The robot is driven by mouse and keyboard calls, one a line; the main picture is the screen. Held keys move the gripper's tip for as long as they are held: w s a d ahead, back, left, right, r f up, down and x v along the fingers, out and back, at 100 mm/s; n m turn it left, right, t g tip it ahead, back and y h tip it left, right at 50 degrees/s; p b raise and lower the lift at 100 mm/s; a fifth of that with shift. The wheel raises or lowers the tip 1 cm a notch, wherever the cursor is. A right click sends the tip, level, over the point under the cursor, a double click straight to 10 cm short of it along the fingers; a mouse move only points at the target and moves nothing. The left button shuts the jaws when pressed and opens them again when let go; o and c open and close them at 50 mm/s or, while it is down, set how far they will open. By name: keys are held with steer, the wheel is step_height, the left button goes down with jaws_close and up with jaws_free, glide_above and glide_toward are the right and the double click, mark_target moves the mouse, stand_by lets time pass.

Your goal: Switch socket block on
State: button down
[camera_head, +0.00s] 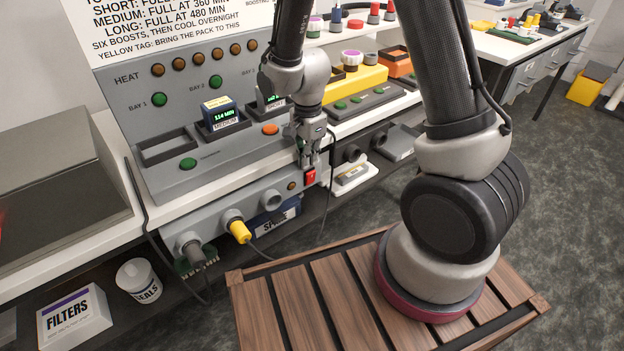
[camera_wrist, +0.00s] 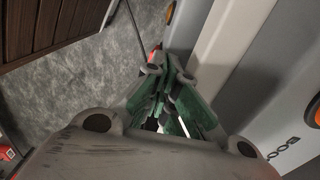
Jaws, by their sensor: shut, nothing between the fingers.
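The socket block (camera_head: 252,211) is a long grey bar along the front of the bench, with round sockets. A grey plug (camera_head: 196,252) and a yellow plug (camera_head: 239,230) sit in two of its sockets; another socket (camera_head: 272,200) is empty. A red switch (camera_head: 310,177) is at its right end, next to a small amber lamp (camera_head: 292,186). My gripper (camera_head: 308,167) is shut and empty, its tips right at the top of the red switch; I cannot tell whether they touch. In the wrist view my closed fingers (camera_wrist: 175,95) hide most of the switch.
A charger panel with green buttons and a battery pack (camera_head: 220,113) stands behind the block. Cables hang in front of it. Below are a FILTERS box (camera_head: 74,321) and a SEALS tub (camera_head: 138,279). A grey case (camera_head: 55,85) is at left.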

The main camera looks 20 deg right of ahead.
steer(key=shift+r, duration=3.45)
